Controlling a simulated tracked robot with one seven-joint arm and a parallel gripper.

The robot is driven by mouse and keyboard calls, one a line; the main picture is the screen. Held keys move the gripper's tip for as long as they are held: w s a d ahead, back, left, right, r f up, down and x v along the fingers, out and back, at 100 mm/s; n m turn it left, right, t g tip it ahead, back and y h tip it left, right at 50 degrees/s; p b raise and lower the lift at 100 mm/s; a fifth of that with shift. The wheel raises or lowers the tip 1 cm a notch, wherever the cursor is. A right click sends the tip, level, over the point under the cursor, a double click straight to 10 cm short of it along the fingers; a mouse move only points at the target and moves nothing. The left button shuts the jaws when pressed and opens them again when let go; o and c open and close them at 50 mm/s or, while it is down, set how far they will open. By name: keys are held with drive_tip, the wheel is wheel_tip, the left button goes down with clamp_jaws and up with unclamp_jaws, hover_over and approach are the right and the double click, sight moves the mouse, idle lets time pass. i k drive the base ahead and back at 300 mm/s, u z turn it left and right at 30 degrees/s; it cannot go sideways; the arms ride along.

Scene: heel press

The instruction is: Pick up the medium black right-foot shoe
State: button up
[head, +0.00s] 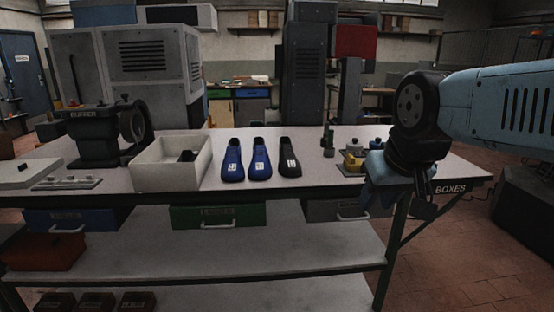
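A black shoe-shaped piece (290,158) with a small white label lies on the workbench, toe toward me. Its label is too small to read surely, so size and foot side cannot be told. Two blue ones, the left (233,160) and the middle (260,159), lie in a row to its left, also labelled. A dark object (187,156) lies inside the white box; what it is cannot be told. My gripper (426,208) hangs at the bench's right front edge, well right of the black shoe and apart from it. Its fingers are dark and partly hidden.
The white box (165,183) stands left of the shoes. The buffer machine (105,135) and a metal plate (66,183) are farther left. A small dark green item (328,141) and a yellow item (354,161) stand between shoes and arm. The bench (270,190) is bare before the shoes.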

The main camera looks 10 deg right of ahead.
sight(289, 165)
drive_tip(key=u, duration=0.25)
drive_tip(key=i, duration=1.5)
drive_tip(key=z, duration=0.3)
